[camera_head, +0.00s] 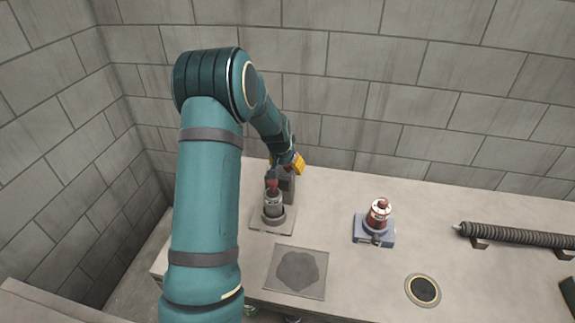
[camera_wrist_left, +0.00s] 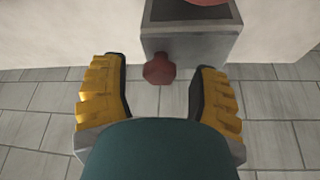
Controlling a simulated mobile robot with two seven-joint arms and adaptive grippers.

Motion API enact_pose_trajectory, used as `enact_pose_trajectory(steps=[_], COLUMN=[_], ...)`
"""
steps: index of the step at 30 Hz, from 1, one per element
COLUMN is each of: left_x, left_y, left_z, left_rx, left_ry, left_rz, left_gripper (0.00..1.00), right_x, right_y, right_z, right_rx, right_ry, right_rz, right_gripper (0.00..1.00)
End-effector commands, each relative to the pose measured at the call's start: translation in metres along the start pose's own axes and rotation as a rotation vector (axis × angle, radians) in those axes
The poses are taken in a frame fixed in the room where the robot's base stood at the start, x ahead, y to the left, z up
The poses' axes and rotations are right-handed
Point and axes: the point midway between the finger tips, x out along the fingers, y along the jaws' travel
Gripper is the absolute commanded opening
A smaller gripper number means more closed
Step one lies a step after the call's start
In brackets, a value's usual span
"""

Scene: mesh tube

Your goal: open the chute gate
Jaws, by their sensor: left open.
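A grey box-shaped housing (camera_wrist_left: 190,38), which looks like the chute, carries a red faceted knob (camera_wrist_left: 158,69) on its front in the left wrist view. A separate gate plate cannot be made out. In the head view the grey housing (camera_head: 287,186) stands at the back left of the table, partly hidden behind a clear cylinder. My left gripper (camera_head: 287,162) has yellow fingers and is at the top of this housing. In the left wrist view it is open, with one finger on each side of the knob and visible gaps to both. My right gripper is not in view.
A clear cylinder (camera_head: 273,204) with a red top stands on a plate in front of the housing. A red-and-white device (camera_head: 379,214) on a blue base is to the right. A ribbed tube (camera_head: 515,234) lies at far right. A flat grey plate (camera_head: 296,271) and round port (camera_head: 423,290) are nearer.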

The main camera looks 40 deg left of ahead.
Motion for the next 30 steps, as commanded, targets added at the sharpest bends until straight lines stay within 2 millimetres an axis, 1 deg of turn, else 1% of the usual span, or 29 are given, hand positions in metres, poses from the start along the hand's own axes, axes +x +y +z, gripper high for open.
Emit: enact_pose_trajectory(steps=[1, 2, 3, 5, 6, 7, 8, 19, 26, 30], left_x=[0.000, 0.000, 0.000, 0.000, 0.000, 0.000, 0.000, 0.001, 0.004, 0.005], left_y=[0.000, 0.000, 0.000, 0.000, 0.000, 0.000, 0.000, 0.002, 0.034, 0.040], left_z=[0.000, 0.000, 0.000, 0.000, 0.000, 0.000, 0.000, 0.001, -0.006, -0.007], left_rx=[0.000, 0.000, 0.000, 0.000, 0.000, 0.000, 0.000, 0.001, 0.004, 0.001], left_ry=[0.000, 0.000, 0.000, 0.000, 0.000, 0.000, 0.000, -0.005, -0.009, -0.009], left_rz=[0.000, 0.000, 0.000, 0.000, 0.000, 0.000, 0.000, 0.002, 0.003, 0.001], left_gripper=[0.61, 0.63, 0.49, 0.28, 0.14, 0.03, 0.00, 0.00, 0.00, 0.00], right_x=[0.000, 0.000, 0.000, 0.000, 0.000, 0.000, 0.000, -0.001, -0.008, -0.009], right_y=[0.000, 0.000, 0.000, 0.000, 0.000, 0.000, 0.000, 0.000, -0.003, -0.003], right_z=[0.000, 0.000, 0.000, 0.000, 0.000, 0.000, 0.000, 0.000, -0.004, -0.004], right_rx=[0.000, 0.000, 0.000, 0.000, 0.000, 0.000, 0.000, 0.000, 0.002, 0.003], right_ry=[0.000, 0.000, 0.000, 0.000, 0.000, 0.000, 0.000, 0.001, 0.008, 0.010], right_rz=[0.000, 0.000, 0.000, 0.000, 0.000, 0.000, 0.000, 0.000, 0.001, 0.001], right_gripper=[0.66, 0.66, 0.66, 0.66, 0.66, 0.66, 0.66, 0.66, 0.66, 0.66])
